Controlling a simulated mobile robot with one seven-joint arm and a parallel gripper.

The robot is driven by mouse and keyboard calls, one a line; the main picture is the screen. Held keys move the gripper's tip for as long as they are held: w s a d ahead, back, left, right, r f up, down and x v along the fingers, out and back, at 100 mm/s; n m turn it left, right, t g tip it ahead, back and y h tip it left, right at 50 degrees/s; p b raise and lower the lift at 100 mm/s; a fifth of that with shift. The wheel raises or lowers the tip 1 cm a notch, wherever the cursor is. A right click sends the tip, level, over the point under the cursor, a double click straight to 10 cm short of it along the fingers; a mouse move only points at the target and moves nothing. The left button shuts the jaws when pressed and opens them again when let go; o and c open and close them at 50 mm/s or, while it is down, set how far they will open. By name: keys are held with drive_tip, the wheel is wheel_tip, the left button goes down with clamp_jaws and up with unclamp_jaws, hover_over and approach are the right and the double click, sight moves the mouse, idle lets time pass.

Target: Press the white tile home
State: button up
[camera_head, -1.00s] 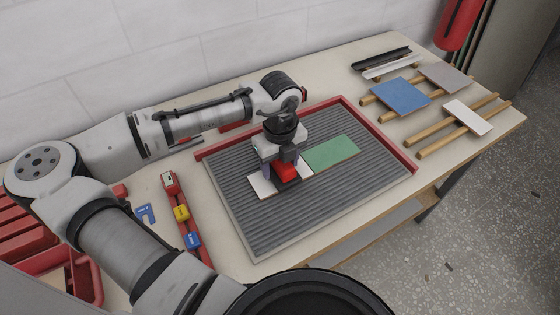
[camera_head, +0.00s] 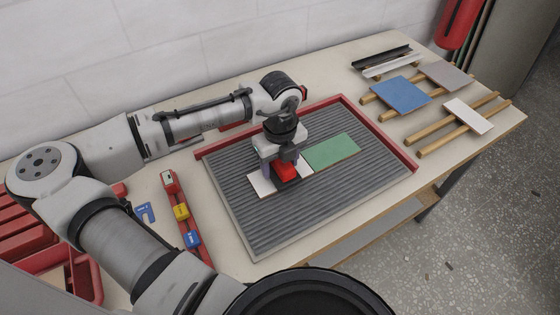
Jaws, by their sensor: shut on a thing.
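A white tile (camera_head: 261,184) lies on the grey ribbed bed (camera_head: 340,205) of a red-edged tray, close beside a green tile (camera_head: 332,151). My gripper (camera_head: 283,165) points down over the white tile and is shut on a small red tool with a dark base (camera_head: 285,173). The tool is on or just above the tile; I cannot tell if it touches. My gripper and the tool hide the middle of the tile. Whether the tile lies fully flat or tight against the green one cannot be made out. Another white tile (camera_head: 468,116) rests on wooden rails at the right.
A blue tile (camera_head: 401,93) and a grey tile (camera_head: 446,76) rest on rails at the back right, near dark and white strips (camera_head: 385,62). A red level (camera_head: 186,220) lies left of the tray. The front of the ribbed bed is clear.

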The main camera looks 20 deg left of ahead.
drive_tip(key=shift+f+b, duration=0.3)
drive_tip(key=shift+f, duration=0.3)
idle(0.8)
wheel_tip(320, 180, up, 6)
drive_tip(key=p, duration=0.6)
drive_tip(key=shift+r, duration=0.1)
